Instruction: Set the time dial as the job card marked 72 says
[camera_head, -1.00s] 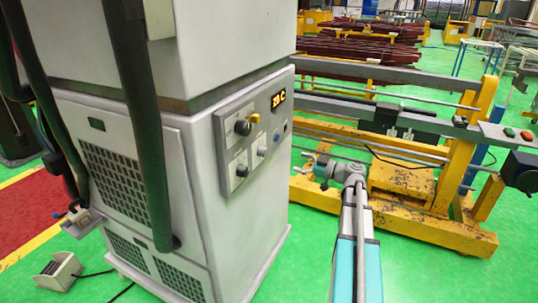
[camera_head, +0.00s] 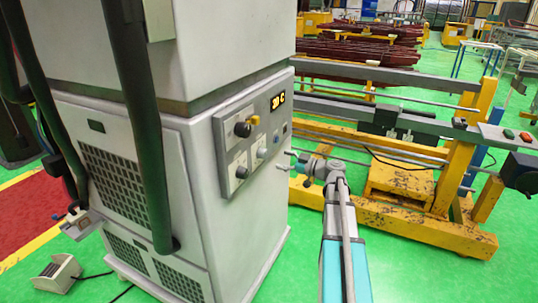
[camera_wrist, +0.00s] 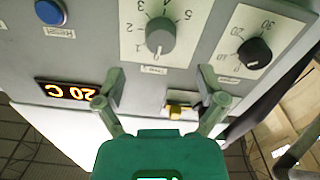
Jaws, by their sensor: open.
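The control panel (camera_head: 240,145) is on the front of a grey cabinet. In the wrist view, which shows it upside down, a grey dial (camera_wrist: 160,34) has numbers up to 5 and its pointer line points down in the picture. A black dial (camera_wrist: 254,52) beside it has a scale with 20 and 30. The small labels are too blurred to tell surely which is the time dial. My gripper (camera_head: 289,160) is open and empty, right of the panel and apart from it. In the wrist view its fingers (camera_wrist: 163,98) are spread below the grey dial. No job card is readable.
A lit display (camera_wrist: 67,90) reads 20 C. A blue button (camera_wrist: 50,12) and a yellow switch (camera_wrist: 181,110) sit near the dials. A yellow-framed machine (camera_head: 430,200) stands at the right. A thick dark hose (camera_head: 140,130) hangs before the cabinet.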

